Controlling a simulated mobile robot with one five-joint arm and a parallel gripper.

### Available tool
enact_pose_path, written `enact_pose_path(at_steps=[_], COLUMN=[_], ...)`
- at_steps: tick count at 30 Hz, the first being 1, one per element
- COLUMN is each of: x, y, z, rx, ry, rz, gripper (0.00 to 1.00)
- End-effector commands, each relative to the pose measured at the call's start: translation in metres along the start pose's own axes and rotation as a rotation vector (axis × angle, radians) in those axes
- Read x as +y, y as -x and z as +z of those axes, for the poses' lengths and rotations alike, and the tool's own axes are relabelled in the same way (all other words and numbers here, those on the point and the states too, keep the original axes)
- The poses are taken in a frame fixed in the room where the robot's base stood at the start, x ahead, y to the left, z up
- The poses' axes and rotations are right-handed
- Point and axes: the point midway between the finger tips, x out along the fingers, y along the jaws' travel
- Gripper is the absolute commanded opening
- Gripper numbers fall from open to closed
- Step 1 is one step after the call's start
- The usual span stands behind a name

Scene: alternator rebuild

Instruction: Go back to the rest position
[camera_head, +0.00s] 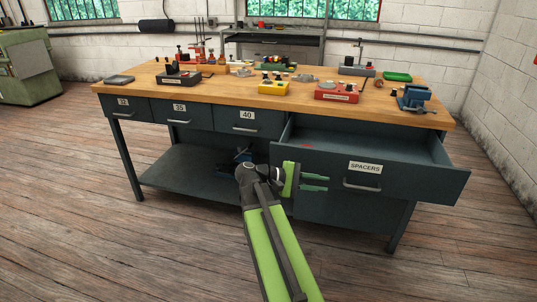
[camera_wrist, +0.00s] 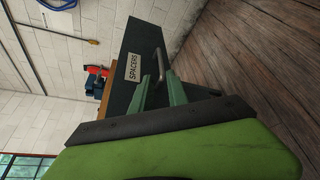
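My gripper (camera_head: 315,183) is in front of the workbench, its two green fingers pointing right toward the SPACERS drawer. The fingers are apart with nothing seen between them. In the wrist view, the fingers of my gripper (camera_wrist: 158,88) point toward the drawer handle (camera_wrist: 160,64), which appears beyond the tips; I cannot tell the exact gap. The SPACERS drawer (camera_head: 420,182) is pulled out at the right of the bench, and its front also shows in the wrist view (camera_wrist: 120,92). A small red thing lies inside the drawer at its left.
The wooden workbench (camera_head: 225,92) carries a yellow block (camera_head: 273,89), a red block (camera_head: 337,93), a blue vise (camera_head: 414,98) and several other parts. Drawers labelled 32, 35 and 40 (camera_head: 250,121) look shut. A green machine (camera_head: 30,66) stands far left. Floor in front is clear.

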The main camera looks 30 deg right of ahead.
Motion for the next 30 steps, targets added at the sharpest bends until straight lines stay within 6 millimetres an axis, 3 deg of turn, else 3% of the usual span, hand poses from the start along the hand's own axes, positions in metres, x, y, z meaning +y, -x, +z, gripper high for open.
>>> enact_pose_path(at_steps=[4, 8, 11, 15, 21, 27, 30], x=[0.0, -0.009, -0.051, -0.123, -0.214, -0.271, -0.283], y=[0.005, 0.049, 0.088, 0.144, 0.227, 0.297, 0.327], z=[-0.002, -0.011, -0.029, -0.052, -0.06, -0.048, -0.045], rx=[0.008, 0.08, 0.221, 0.432, 0.64, 0.716, 0.686], ry=[0.002, 0.023, 0.069, 0.096, 0.091, 0.037, -0.06], rz=[0.005, 0.035, -0.056, -0.267, -0.624, -1.006, -1.182], gripper=[0.2, 0.2, 0.2, 0.2, 0.2, 0.2, 0.2])
